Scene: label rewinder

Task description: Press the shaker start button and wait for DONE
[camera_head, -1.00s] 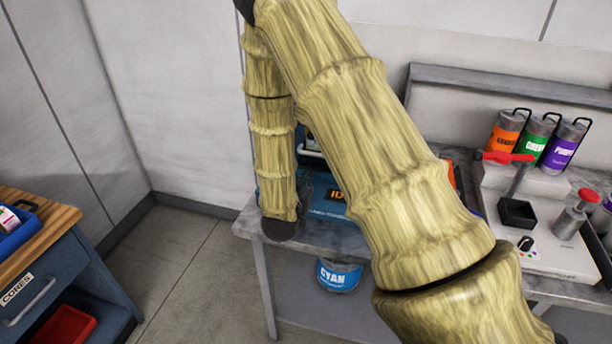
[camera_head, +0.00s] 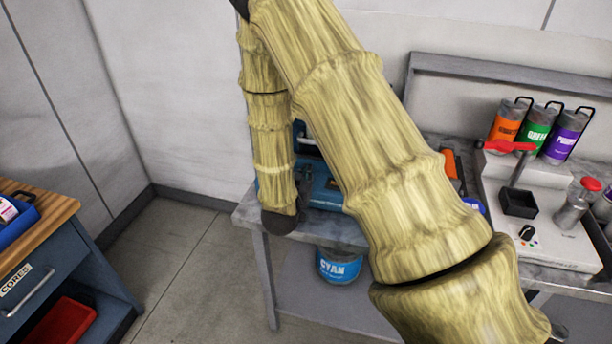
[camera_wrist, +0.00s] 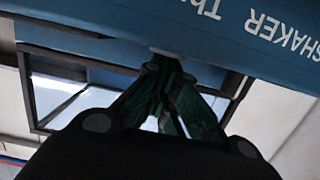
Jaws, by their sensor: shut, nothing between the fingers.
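The blue shaker (camera_head: 325,192) stands on the grey bench, mostly hidden behind my arm in the head view. Its blue face with upside-down white "SHAKER" lettering (camera_wrist: 285,35) fills the top of the wrist view. My gripper (camera_wrist: 168,62) is shut and empty, its fingertips together at the lower edge of that blue face. A small pale piece shows at the tips; I cannot tell whether it is the start button or whether I touch it. In the head view my dark gripper (camera_head: 304,182) shows in front of the shaker. The display is not visible.
A can labelled CYAN (camera_head: 338,266) stands on the shelf under the bench. Orange, green and purple cans (camera_head: 535,130) and a white dispensing device with a red lever (camera_head: 512,147) are at the right. A blue drawer cabinet (camera_head: 50,270) is at the left.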

